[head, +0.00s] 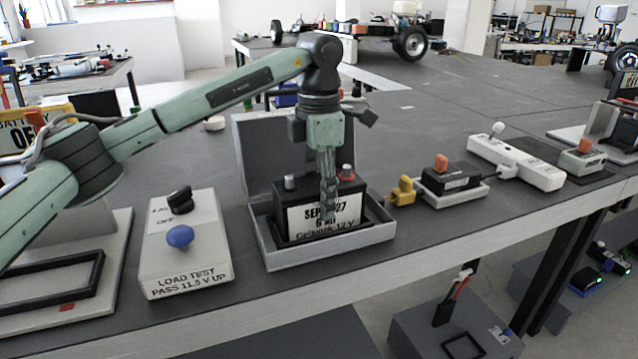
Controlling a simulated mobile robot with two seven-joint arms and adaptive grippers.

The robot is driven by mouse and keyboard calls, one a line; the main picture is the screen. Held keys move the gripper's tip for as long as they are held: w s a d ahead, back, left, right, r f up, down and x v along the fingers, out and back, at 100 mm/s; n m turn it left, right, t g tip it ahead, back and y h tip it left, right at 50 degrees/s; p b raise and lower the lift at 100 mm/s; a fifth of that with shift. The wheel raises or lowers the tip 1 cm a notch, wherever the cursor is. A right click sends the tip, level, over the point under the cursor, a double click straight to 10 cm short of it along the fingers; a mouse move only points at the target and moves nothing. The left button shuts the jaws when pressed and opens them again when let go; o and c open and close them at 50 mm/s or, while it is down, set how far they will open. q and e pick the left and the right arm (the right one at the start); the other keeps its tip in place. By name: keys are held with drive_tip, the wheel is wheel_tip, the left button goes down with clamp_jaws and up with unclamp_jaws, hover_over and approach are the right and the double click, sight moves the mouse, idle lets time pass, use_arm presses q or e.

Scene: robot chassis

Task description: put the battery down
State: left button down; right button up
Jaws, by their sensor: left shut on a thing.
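The battery (300,222) is a dark block with a white label reading "SEP 27", "6 KG" and "Calcium 12V". It has a grey terminal cap and a red one on top. It is in the grey box (335,256), which has a raised back panel, and looks upright within the low walls. Whether its underside touches the floor of the box is hidden. My left gripper (328,198) points down from above, in front of the label's middle, and is shut on the battery. My right gripper is not in view.
A load test box (187,262) with a blue knob stands left of the grey box. A pale fixture (60,315) with a black frame is at far left. A yellow connector (403,190), a small charger (455,180) and a white power strip (515,162) lie right. The bench behind is mostly clear.

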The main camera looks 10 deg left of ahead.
sight(319, 183)
use_arm(q)
drive_tip(key=shift+r, duration=0.2)
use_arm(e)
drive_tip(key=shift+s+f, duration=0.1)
use_arm(q)
drive_tip(key=c, duration=0.8)
unclamp_jaws()
drive_tip(key=shift+f, duration=0.2)
drive_tip(key=shift+c, duration=0.2)
drive_tip(key=shift+o, duration=1.4)
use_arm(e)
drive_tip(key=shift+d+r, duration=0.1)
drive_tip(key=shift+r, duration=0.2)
use_arm(q)
drive_tip(key=shift+s+r, duration=0.1)
drive_tip(key=shift+r, duration=0.05)
drive_tip(key=shift+r, duration=0.25)
wheel_tip(319, 183, up, 11)
drive_tip(key=shift+f, duration=0.2)
drive_tip(key=shift+r, duration=0.45)
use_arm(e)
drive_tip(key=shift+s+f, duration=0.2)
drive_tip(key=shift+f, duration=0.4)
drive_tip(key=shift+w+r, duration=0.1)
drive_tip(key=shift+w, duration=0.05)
